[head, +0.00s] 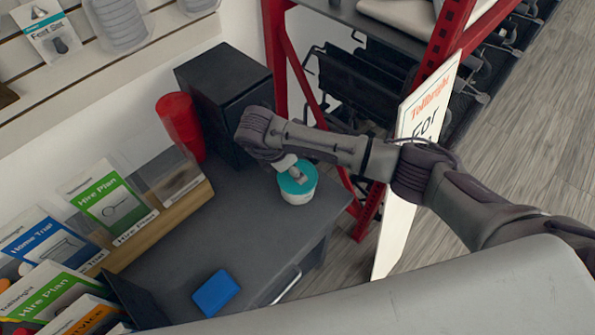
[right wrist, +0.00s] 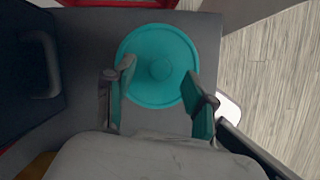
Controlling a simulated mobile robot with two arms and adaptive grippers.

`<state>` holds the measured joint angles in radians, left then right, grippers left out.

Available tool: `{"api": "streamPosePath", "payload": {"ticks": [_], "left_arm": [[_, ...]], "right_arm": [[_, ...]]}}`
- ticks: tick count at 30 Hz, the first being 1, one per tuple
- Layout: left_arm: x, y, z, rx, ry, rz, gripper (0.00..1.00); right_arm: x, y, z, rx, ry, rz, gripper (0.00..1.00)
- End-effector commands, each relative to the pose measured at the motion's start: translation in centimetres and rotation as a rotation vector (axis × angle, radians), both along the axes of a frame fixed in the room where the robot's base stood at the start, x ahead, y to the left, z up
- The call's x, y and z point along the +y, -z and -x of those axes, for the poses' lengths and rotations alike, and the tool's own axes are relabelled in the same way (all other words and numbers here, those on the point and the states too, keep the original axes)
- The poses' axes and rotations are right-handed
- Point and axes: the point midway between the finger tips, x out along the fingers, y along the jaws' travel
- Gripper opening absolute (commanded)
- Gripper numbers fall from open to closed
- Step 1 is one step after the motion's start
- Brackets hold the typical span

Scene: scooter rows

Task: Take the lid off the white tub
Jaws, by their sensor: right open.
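The white tub (head: 297,197) stands upright on the dark desk, near its far right corner. Its teal lid (head: 306,180) sits on top; in the right wrist view the round lid (right wrist: 152,48) shows a small raised knob (right wrist: 160,68) at its middle. My right gripper (right wrist: 160,90) is open, its two fingers over the near part of the lid, one on each side of the knob and apart from it. In the head view my right gripper (head: 292,172) is just above the lid and hides part of it. My left gripper is not in view.
A black box (head: 225,95) and a red cup (head: 181,125) stand behind left of the tub. A blue block (head: 215,292) lies on the desk (head: 200,255) in front. Leaflet holders line the left edge. A red shelf frame (head: 292,60) and white sign (head: 405,190) stand right.

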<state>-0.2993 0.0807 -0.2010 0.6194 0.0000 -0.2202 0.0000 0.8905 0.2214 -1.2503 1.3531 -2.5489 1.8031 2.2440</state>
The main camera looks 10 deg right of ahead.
Motion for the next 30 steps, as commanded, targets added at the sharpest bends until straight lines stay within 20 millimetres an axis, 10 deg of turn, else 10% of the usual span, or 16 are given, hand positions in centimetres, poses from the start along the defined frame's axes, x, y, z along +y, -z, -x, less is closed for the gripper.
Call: {"api": "streamPosePath", "payload": {"ticks": [11, 20, 30], "left_arm": [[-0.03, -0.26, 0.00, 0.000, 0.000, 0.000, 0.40], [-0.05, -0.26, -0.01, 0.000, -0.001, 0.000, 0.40], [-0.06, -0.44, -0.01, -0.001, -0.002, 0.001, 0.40]], "right_arm": [[-0.52, 1.50, -0.21, -0.001, -0.001, -0.002, 0.55], [-0.51, 1.49, -0.20, 0.000, 0.000, -0.002, 0.07], [-0.49, 1.28, -0.18, 0.000, -0.001, -0.002, 0.06]]}}
